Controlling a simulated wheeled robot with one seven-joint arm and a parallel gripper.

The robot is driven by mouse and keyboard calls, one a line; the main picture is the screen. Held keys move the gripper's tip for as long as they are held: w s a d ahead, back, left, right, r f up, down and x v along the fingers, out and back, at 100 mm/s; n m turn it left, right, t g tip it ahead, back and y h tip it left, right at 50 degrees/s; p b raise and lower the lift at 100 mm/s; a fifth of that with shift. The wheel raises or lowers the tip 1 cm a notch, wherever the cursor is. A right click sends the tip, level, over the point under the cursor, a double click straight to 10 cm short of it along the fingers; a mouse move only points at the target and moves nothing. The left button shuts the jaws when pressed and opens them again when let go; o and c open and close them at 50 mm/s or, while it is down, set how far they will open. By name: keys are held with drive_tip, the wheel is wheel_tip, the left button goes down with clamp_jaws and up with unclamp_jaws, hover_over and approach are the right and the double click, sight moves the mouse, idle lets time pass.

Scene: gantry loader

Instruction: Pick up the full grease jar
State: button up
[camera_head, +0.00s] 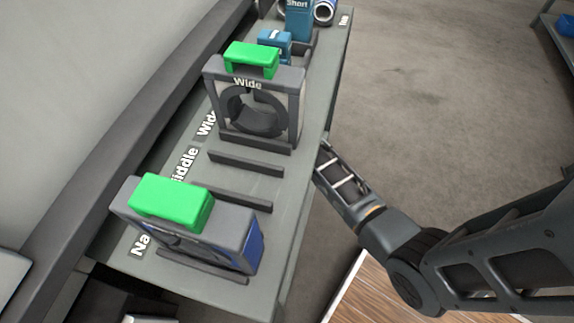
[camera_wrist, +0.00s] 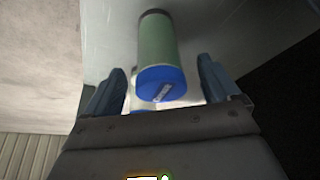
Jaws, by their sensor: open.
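In the wrist view a green cylindrical jar (camera_wrist: 160,42) with a blue end that carries a small, unreadable label shows ahead of my gripper (camera_wrist: 162,70). The two fingers are open, one on each side of the jar's blue end in the picture. I cannot tell how far the jar is from them, or whether it is full. Part of a second pale, blue-edged thing (camera_wrist: 136,102) shows behind it, mostly hidden. In the head view my arm reaches to the edge of the grey bench, and my gripper is hidden there.
The grey bench (camera_head: 300,200) holds a grey frame labelled "Wide" (camera_head: 285,85) with a green handle (camera_head: 252,56), and a grey-blue unit (camera_head: 245,225) with a green top (camera_head: 170,200). Teal items (camera_head: 298,20) stand at the far end. Open floor (camera_head: 430,90) lies to the right.

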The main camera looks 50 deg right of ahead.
drive_tip(key=b+x, duration=0.1)
drive_tip(key=x, duration=0.3)
drive_tip(key=shift+c, duration=0.4)
drive_tip(key=shift+r, duration=0.1)
drive_tip(key=c, duration=1.2)
